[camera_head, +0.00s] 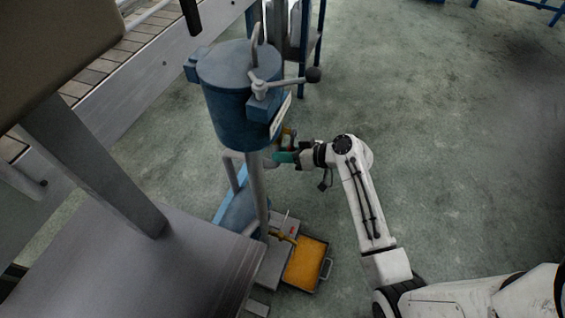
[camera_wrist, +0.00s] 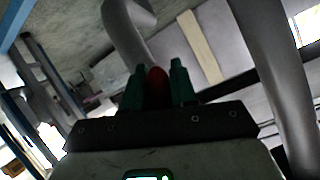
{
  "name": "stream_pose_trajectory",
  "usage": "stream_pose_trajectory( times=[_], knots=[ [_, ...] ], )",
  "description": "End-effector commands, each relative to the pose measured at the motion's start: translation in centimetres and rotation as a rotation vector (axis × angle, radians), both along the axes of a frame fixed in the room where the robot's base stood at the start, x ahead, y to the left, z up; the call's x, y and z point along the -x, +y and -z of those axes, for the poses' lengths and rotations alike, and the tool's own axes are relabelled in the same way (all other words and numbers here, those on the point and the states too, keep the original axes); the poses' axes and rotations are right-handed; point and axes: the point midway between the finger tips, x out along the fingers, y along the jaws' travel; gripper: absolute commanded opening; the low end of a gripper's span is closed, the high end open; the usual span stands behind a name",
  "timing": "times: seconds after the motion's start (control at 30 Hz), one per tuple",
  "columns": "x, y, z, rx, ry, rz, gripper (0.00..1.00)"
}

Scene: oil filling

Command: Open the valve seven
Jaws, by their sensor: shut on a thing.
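My gripper (camera_head: 284,157), with green fingers, is at the pipework under the blue tank (camera_head: 236,110) in the head view. In the wrist view my gripper (camera_wrist: 158,70) has a red rounded part (camera_wrist: 157,84) between its two fingers and is shut on it. This looks like a valve handle, but most of it is hidden by the fingers. No number seven can be read in either view. A little red also shows just above the fingers in the head view (camera_head: 288,140).
A grey vertical pipe (camera_head: 257,195) stands beside my gripper. Below are a yellow tap (camera_head: 283,237) and a tray of orange-yellow liquid (camera_head: 304,264). A lever with a black knob (camera_head: 313,75) tops the tank. The floor to the right is clear.

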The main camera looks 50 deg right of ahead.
Motion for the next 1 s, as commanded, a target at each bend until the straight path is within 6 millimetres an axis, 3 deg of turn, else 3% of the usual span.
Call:
stream_pose_trajectory(
  times=[0.1,0.5,1.0],
  knots=[
    [-0.2,-0.7,0.9,0.091,-0.037,0.001,0.00],
    [-0.8,-2.3,0.8,0.299,-0.121,0.001,0.00],
    [-1.0,-2.7,0.5,0.351,-0.140,0.001,0.00]
  ],
)
